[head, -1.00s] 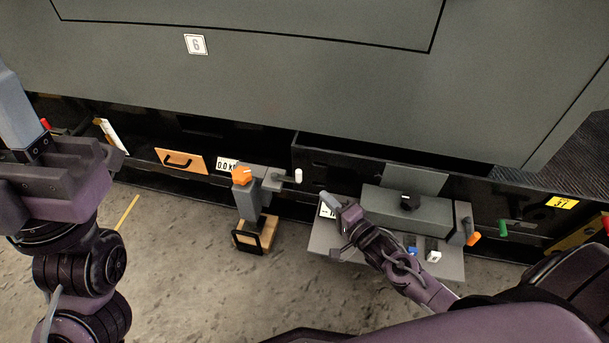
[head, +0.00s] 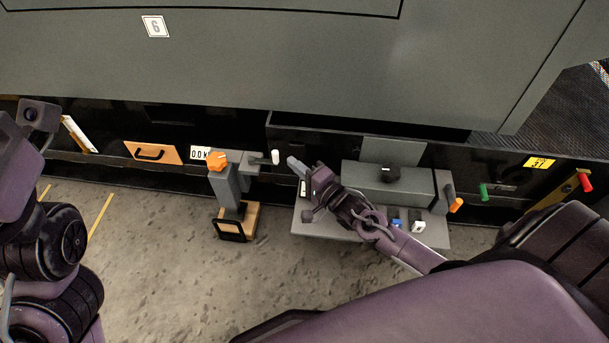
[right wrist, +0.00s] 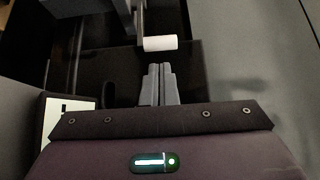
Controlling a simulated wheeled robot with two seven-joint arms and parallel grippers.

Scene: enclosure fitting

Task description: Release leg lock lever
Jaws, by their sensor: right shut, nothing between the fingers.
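A grey support leg (head: 224,186) with an orange knob (head: 216,160) stands on a wooden block. A short lever with a white cylindrical end (head: 275,157) sticks out to its right; this white end also shows in the right wrist view (right wrist: 160,43). My right gripper (head: 292,161) is shut and empty, just right of the white end in the head view. In the right wrist view its closed fingertips (right wrist: 160,67) point at the white end, with a small gap visible in the picture. My left arm is at the left edge; its gripper is only partly visible and its jaws are unclear.
Orange (head: 456,205), green (head: 484,191) and red (head: 585,182) handles are farther right. A large grey enclosure (head: 300,60) overhangs. The floor in front of the leg is clear.

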